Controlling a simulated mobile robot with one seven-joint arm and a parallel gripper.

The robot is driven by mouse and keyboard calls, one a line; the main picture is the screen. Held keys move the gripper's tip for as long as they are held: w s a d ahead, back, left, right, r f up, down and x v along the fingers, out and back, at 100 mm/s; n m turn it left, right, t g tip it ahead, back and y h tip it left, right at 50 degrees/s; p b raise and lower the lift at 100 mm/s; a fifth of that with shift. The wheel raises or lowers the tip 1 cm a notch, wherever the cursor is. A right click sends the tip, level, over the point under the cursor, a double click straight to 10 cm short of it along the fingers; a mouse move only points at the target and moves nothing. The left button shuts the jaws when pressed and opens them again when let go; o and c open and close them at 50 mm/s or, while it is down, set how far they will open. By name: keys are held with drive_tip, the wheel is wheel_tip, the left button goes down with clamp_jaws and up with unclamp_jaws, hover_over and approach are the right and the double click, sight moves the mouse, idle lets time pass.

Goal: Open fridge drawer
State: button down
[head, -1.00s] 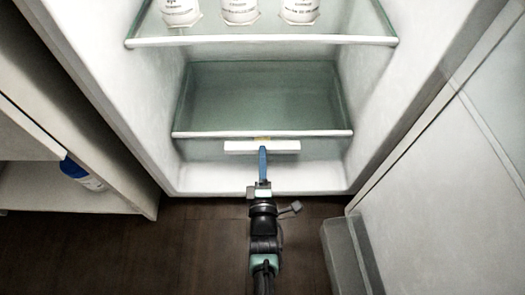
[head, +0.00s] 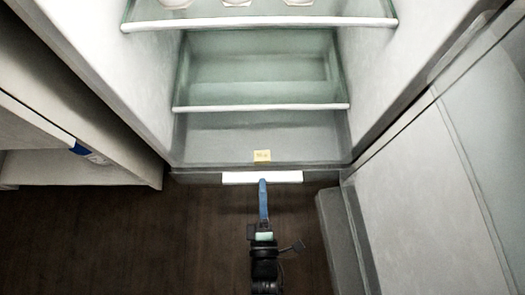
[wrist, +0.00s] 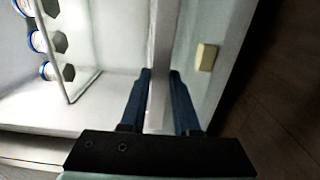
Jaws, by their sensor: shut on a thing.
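The fridge drawer (head: 215,145) is pulled out toward me at the bottom of the fridge, below a glass shelf. Its inside shows as a pale grey-green space. A white bar handle (head: 235,178) runs along its front, near a small yellow tag (head: 262,156). My gripper (head: 262,183) has blue fingers at the middle of the handle. In the wrist view, the two fingers of my gripper (wrist: 162,78) are on either side of a pale bar, shut on it. The yellow tag (wrist: 206,57) shows to the right of the fingers.
White jars (head: 238,3) stand on the upper glass shelf (head: 260,23). The open fridge door (head: 410,200) is on the right, with a grey bin-like part (head: 338,235) low beside it. A cabinet (head: 80,170) stands on the left. Dark floor (head: 130,240) lies clear in front.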

drive_tip(key=shift+s+f, duration=0.35)
drive_tip(key=shift+s, duration=0.2)
drive_tip(key=c, duration=0.8)
unclamp_jaws()
drive_tip(key=shift+c, duration=0.2)
drive_tip(key=shift+o, duration=0.6)
drive_tip(key=shift+w+r, duration=0.15)
drive_tip(key=s+p, duration=0.3)
drive_tip(key=s, duration=1)
drive_tip(key=shift+s, duration=0.1)
